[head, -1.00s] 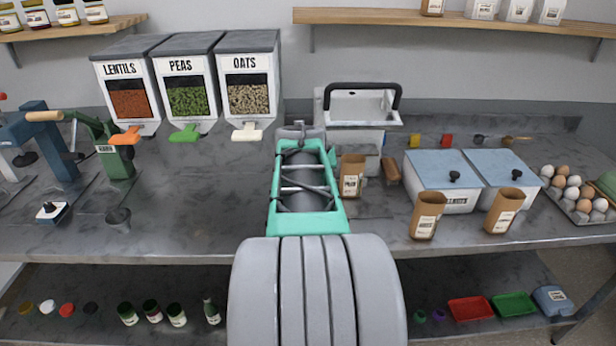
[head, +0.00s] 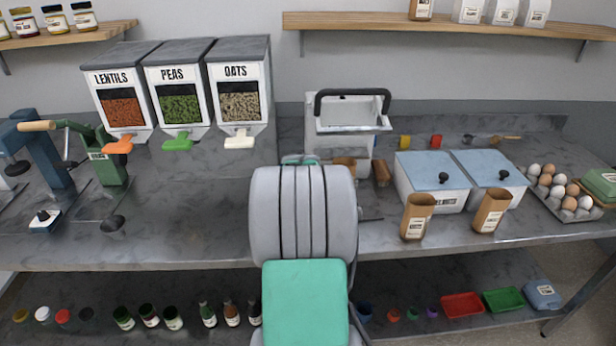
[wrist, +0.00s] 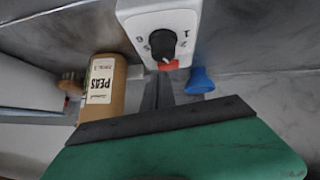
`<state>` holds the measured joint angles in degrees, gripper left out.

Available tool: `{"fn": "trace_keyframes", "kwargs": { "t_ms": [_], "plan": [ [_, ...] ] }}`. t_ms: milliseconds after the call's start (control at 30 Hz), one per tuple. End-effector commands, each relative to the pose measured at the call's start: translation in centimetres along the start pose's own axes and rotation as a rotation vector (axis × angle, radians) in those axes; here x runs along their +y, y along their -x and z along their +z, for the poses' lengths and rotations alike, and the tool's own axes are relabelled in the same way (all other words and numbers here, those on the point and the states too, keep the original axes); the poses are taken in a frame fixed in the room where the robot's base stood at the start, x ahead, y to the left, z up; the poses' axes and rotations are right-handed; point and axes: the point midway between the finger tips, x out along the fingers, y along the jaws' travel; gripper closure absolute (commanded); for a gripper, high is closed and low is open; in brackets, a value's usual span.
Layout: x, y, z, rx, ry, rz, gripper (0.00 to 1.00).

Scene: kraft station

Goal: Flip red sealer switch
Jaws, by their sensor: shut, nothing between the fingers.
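The sealer (head: 345,112) is a white machine with a black top handle, at the back of the counter in the head view. In the wrist view its white panel (wrist: 150,24) carries a black numbered dial (wrist: 163,43). The red switch (wrist: 171,65) shows as a small red patch at the panel edge by the dial, partly covered. My gripper (wrist: 161,78) is shut and empty, its dark fingers reaching up to the red switch. They look very close to it; I cannot tell whether they touch. In the head view my arm hides the gripper.
A brown PEAS pouch (wrist: 104,86) stands close left of the fingers in the wrist view. A blue object (wrist: 201,80) is close on the right. In the head view, blue-lidded bins (head: 432,178) and brown pouches (head: 417,216) stand right of the sealer. Counter left of my arm is mostly clear.

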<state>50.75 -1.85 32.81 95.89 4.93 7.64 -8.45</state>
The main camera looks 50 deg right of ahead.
Motion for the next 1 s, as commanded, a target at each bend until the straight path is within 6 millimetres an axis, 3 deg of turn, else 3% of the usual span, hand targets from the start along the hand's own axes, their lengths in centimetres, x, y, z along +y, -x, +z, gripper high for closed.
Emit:
{"fn": "trace_keyframes", "kwargs": {
  "t_ms": [433,633,1000],
  "plan": [
    [0.1,-0.6,0.7,0.0,-0.007,-0.006,1.0],
    [0.7,-1.8,1.9,-0.001,-0.118,-0.109,1.0],
    [-0.2,-1.4,1.6,-0.01,-0.112,-0.116,1.0]
  ]
}}
